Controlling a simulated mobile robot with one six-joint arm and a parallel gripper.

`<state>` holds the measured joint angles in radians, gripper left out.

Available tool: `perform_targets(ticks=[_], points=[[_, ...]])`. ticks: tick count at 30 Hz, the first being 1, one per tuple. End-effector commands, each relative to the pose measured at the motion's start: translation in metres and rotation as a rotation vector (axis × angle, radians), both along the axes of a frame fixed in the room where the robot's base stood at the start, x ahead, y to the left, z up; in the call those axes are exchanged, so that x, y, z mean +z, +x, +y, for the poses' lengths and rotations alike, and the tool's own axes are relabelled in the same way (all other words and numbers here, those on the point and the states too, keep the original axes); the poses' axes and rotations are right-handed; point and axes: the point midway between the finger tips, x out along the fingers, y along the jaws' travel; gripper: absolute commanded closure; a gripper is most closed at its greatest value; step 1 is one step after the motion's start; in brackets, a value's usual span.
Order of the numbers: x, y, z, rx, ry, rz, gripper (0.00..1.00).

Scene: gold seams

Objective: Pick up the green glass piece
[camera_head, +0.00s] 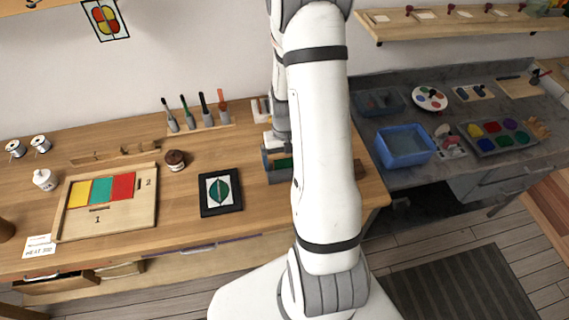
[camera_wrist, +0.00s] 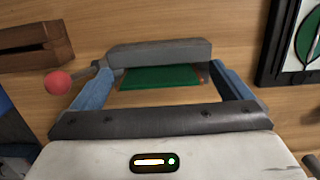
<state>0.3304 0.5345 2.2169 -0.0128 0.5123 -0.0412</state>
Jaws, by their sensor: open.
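A flat green glass piece (camera_wrist: 160,77) lies in the middle of the wrist view, between two blue side parts and just below a grey bar. In the head view a strip of it (camera_head: 283,163) shows beside my arm. My gripper (camera_wrist: 160,84) is open over it. I cannot tell whether the jaws touch it, or which of the blue and grey parts are jaws. Another green pane (camera_head: 102,191) lies between a yellow pane (camera_head: 78,194) and a red pane (camera_head: 123,186) in a wooden tray (camera_head: 146,212) at the left.
A dark-framed green leaf panel (camera_head: 208,211) lies left of my gripper. A dark round jar (camera_head: 175,161) and several upright tools (camera_head: 206,113) stand behind. A red ball knob (camera_wrist: 58,83) and a slotted wooden block (camera_wrist: 35,45) are close by. A blue bin (camera_head: 404,146) stands on the right bench.

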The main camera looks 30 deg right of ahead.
Motion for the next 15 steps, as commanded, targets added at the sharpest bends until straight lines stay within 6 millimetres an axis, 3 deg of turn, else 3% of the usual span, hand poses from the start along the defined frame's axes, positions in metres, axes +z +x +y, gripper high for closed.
perform_targets(ticks=[7,15], points=[[-0.0011,0.0,-0.0003,-0.001,0.0,-0.001,0.03],[-0.0008,0.0001,-0.0005,-0.001,0.0,-0.001,0.25]])
